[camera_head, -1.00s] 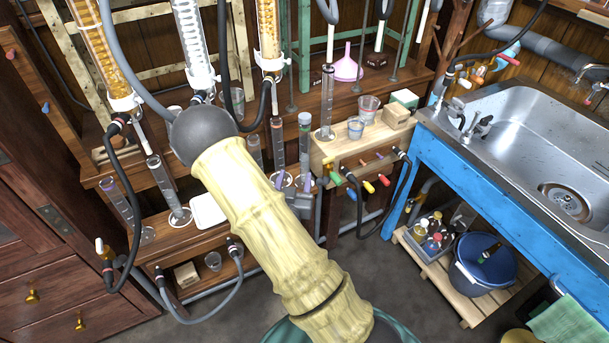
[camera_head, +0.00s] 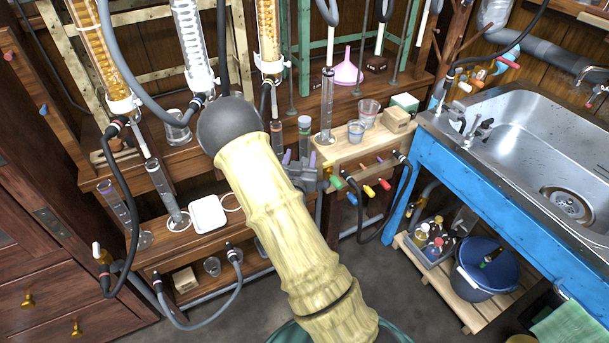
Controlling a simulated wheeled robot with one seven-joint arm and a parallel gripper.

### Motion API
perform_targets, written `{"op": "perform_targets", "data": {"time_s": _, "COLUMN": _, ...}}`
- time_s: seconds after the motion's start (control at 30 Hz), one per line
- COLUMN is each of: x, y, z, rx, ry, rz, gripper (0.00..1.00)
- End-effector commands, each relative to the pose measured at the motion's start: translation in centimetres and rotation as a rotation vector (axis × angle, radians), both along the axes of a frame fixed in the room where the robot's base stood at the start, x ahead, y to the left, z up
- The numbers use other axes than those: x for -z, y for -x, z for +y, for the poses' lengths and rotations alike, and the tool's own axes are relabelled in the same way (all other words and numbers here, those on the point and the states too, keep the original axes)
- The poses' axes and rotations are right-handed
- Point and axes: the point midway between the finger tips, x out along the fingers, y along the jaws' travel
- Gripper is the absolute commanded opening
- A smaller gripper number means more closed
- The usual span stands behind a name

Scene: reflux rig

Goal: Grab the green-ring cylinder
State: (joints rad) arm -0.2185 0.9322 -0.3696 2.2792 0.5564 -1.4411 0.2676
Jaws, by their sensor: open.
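A clear cylinder with a greyish-green band at its top (camera_head: 304,124) stands on the wooden bench in the middle; it looks like the green-ring cylinder. Its lower part is hidden behind my gripper. My gripper (camera_head: 300,158) has two purple fingertips, spread apart and pointing up and away in front of this cylinder. Nothing shows held between them. I cannot tell whether the cylinder stands between the fingers or behind them. My pale, bamboo-like arm covers the area left of and below the gripper.
Another cylinder (camera_head: 276,138) stands close on the left. A tall cylinder (camera_head: 327,108) stands right, near cups (camera_head: 356,130) on a light wooden box (camera_head: 340,150) with coloured taps. Glass columns and hoses hang above. The sink (camera_head: 530,150) is far right.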

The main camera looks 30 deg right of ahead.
Motion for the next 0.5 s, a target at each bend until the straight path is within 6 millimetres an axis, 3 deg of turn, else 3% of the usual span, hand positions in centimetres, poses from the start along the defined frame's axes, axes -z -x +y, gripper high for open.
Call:
{"op": "perform_targets", "data": {"time_s": 0.2, "x": 0.3, "y": -2.1, "z": -2.3, "rx": 0.003, "ry": 0.001, "rz": -0.004, "gripper": 0.54}}
{"op": "perform_targets", "data": {"time_s": 0.33, "x": 0.2, "y": -3.4, "z": -3.0, "rx": 0.001, "ry": 0.0, "rz": -0.002, "gripper": 0.54}}
{"op": "perform_targets", "data": {"time_s": 0.5, "x": 0.1, "y": -3.8, "z": -3.2, "rx": 0.0, "ry": 0.001, "rz": -0.001, "gripper": 0.54}}
